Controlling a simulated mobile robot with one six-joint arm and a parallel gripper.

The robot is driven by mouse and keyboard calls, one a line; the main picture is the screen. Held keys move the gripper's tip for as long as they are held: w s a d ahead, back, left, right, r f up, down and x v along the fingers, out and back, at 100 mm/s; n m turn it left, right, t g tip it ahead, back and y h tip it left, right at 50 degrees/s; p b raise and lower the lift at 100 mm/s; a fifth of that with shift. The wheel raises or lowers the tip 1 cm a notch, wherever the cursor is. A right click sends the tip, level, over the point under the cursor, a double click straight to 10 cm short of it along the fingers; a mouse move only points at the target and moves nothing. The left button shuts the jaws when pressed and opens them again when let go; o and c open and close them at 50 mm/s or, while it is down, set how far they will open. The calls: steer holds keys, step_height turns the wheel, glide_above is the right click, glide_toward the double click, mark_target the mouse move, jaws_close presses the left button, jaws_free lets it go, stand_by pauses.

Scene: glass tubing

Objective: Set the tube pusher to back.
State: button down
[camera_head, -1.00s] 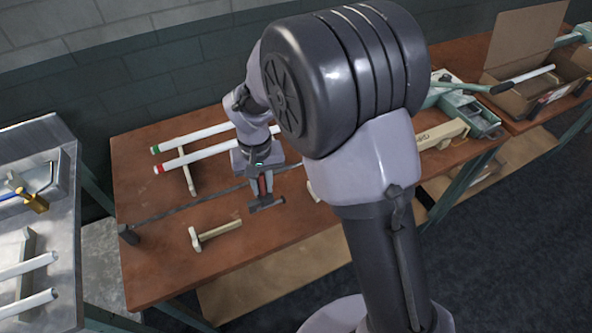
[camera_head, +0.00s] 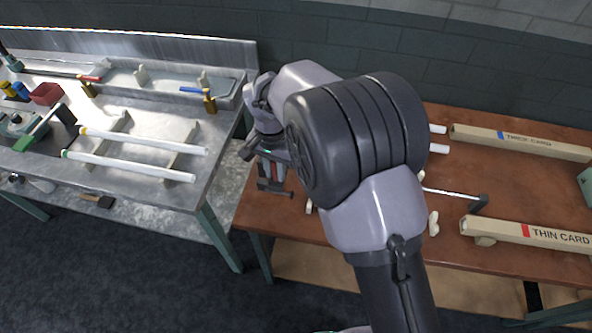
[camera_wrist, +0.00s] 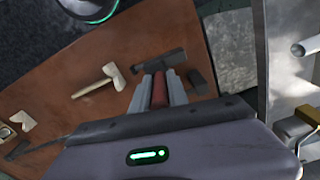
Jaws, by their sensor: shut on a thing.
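My gripper (camera_head: 274,168) is shut on a dark T-shaped tool with a red grip, which I take to be the tube pusher (camera_head: 275,187). In the wrist view its dark crossbar (camera_wrist: 158,62) sticks out ahead of my gripper (camera_wrist: 158,88), and the red part is between the pale fingers. In the head view it is held near the left end of the brown table (camera_head: 530,265). Its height above the table cannot be told. White tubes (camera_head: 438,129) show partly on the table, largely hidden behind my arm.
A thin rod with a dark end block (camera_head: 480,203), cream supports (camera_wrist: 97,80) and long card boxes (camera_head: 520,142) are on the brown table.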

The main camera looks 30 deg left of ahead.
steer(key=shift+s+a, duration=0.25)
steer(key=shift+a, duration=0.7)
steer(key=c, duration=1.3)
jaws_free()
step_height(320, 180, up, 17)
steer(key=p, duration=0.5)
steer(key=shift+r, duration=0.2)
